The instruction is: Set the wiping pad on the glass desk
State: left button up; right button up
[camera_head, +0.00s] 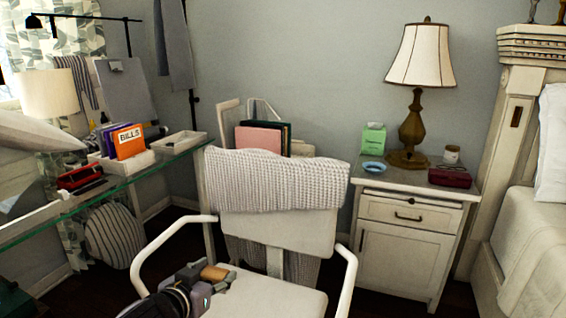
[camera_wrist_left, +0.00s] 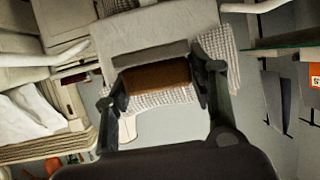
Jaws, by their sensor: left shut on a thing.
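My left gripper (camera_head: 207,279) is shut on the wiping pad (camera_head: 215,272), a small brown block. It is over the seat of the white chair, low in the head view. In the left wrist view the pad (camera_wrist_left: 153,78) sits between the two dark fingers, with a grey strip along its far side. The glass desk (camera_head: 120,186) runs along the left of the head view, with a greenish edge, to the left of and apart from the gripper. Its edge also shows at the right of the left wrist view (camera_wrist_left: 288,54). My right gripper is not in view.
A white armchair (camera_head: 278,228) with a knitted throw (camera_head: 275,180) stands beside the desk. The desk bears a BILLS file box (camera_head: 128,142), a white tray (camera_head: 180,144), a red stapler-like item (camera_head: 79,177) and a lamp (camera_head: 48,95). A nightstand (camera_head: 405,245) and bed stand right.

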pick_arm(q)
jog(key=s+a+r+n+y, duration=0.3)
jog(key=s+r, duration=0.4)
jog(key=r, duration=0.3)
jog(key=shift+s, duration=0.25)
notch_tip(320, 180, up, 5)
jog(key=p, duration=0.5)
jog(key=shift+a+r+p, duration=0.1)
jog(key=shift+p, duration=0.2)
pick_arm(e)
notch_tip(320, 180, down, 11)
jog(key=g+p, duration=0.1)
jog(key=p, duration=0.3)
pick_arm(q)
notch_tip(320, 180, up, 17)
jog(key=p, duration=1.3)
jog(key=shift+r, duration=0.15)
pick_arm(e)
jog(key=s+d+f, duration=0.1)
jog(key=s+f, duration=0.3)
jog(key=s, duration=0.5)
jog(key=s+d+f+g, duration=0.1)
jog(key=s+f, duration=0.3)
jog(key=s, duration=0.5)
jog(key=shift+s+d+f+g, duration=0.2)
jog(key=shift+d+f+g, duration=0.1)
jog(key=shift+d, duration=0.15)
